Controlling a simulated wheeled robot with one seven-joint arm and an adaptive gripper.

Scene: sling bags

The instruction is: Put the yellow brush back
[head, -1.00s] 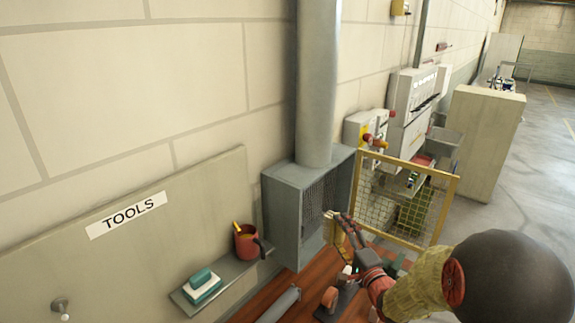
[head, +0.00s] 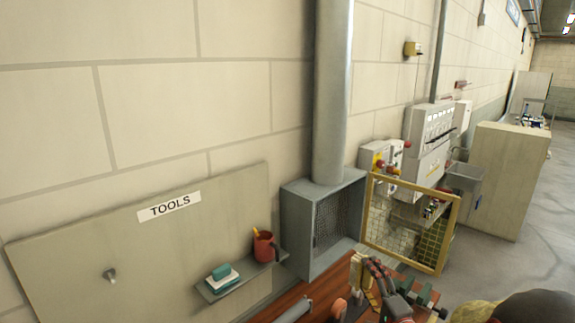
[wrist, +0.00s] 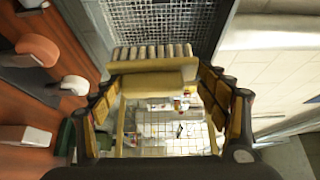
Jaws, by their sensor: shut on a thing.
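The yellow brush (wrist: 153,80) is a pale yellow block with a ridged row, seemingly bristles, on its far side. My gripper (wrist: 155,90) is shut on it, with the padded fingers on its left and right in the wrist view. In the head view my gripper (head: 370,279) is low in the picture, above the wooden bench, with the pale brush (head: 356,270) at its fingertips. The TOOLS board (head: 60,245) has a bare peg (head: 110,274). A small shelf (head: 240,285) beside it holds a red mug (head: 264,248) with a yellow item in it, and a teal-topped block (head: 221,273).
A grey box with a mesh opening (head: 325,228) and a tall duct (head: 333,90) stand behind my gripper. A yellow-framed mesh panel (head: 448,235) is close on the right. Several tools lie on the bench (head: 285,300). Space before the board looks clear.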

